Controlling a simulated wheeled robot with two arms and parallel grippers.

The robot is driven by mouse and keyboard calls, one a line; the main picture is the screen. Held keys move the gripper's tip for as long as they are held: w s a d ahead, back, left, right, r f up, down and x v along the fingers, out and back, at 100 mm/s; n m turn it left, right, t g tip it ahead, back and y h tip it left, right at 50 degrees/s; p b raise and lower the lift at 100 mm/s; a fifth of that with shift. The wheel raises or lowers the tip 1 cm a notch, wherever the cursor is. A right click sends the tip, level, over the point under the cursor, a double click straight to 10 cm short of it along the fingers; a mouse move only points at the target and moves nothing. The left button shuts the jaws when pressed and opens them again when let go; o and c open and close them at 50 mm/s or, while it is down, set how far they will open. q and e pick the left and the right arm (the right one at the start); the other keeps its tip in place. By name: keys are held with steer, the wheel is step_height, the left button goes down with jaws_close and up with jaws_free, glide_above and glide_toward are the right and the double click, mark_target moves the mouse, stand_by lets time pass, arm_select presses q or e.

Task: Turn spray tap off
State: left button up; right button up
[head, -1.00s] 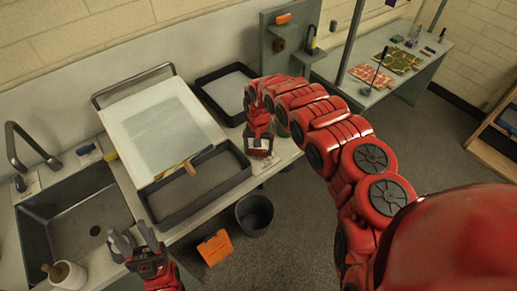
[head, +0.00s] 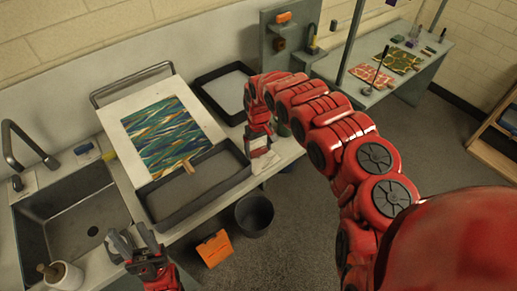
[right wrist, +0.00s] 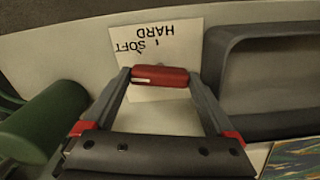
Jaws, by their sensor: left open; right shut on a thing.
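In the right wrist view my right gripper (right wrist: 160,80) is shut on a red handle (right wrist: 160,75). The handle lies crosswise between the fingertips, in front of a card marked HARD and SOFT (right wrist: 155,45). I take this handle to be the spray tap; no spray shows. My left gripper (head: 138,240) is open and empty in front of the sink.
A board with a bright marbled sheet (head: 165,132) leans behind a dark tray (head: 155,208). A second tray (head: 205,86) is at the back. The sink (head: 30,220) is at left. A bin (head: 254,214) stands on the floor. A green cylinder (right wrist: 40,125) is near the right gripper.

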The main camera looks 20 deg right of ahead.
steer(key=shift+n, duration=1.1)
steer(key=o, duration=1.1)
steer(key=shift+c, duration=0.2)
steer(key=shift+r, duration=0.1)
steer(key=shift+w+r, duration=0.1)
steer(key=shift+r, duration=0.2)
step_height(320, 180, up, 4)
steer(key=shift+r+b, duration=0.1)
steer(key=shift+b, duration=0.55)
step_height(320, 180, up, 5)
steer(key=p, duration=0.3)
step_height(320, 180, up, 7)
steer(key=b, duration=0.2)
glide_above(259, 149)
steer(key=shift+a+r, duration=0.15)
